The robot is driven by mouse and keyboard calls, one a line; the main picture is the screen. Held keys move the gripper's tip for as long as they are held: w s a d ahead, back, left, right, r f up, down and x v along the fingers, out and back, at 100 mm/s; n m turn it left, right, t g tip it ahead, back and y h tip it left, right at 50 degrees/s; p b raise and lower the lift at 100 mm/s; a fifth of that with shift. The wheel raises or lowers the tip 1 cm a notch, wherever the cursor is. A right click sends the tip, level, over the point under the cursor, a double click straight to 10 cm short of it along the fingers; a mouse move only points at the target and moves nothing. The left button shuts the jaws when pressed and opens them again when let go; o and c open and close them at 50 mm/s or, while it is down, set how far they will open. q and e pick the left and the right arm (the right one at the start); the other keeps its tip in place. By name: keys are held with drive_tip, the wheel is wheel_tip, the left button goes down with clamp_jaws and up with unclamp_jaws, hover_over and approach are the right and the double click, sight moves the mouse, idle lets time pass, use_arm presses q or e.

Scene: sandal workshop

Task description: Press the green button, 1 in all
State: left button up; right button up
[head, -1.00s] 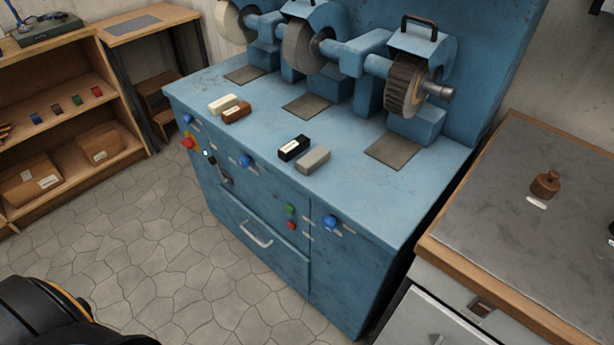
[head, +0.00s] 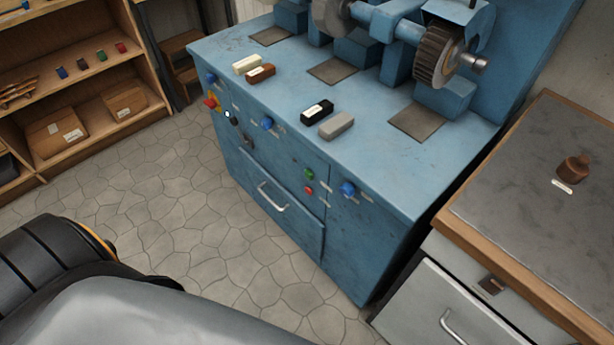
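The green button (head: 309,174) is a small round knob on the front panel of the blue grinding machine (head: 345,245). It sits just above a red button (head: 309,189) and left of a blue knob (head: 348,189). Nothing touches or covers it. Part of my own arm fills the lower left of the head view, apart from the machine. Neither gripper is in view.
A yellow and red switch (head: 210,102) and another blue knob (head: 267,123) are on the same panel. A drawer handle (head: 271,197) sticks out below. A grey-topped bench (head: 520,190) stands right. The stone floor (head: 200,215) in front is clear.

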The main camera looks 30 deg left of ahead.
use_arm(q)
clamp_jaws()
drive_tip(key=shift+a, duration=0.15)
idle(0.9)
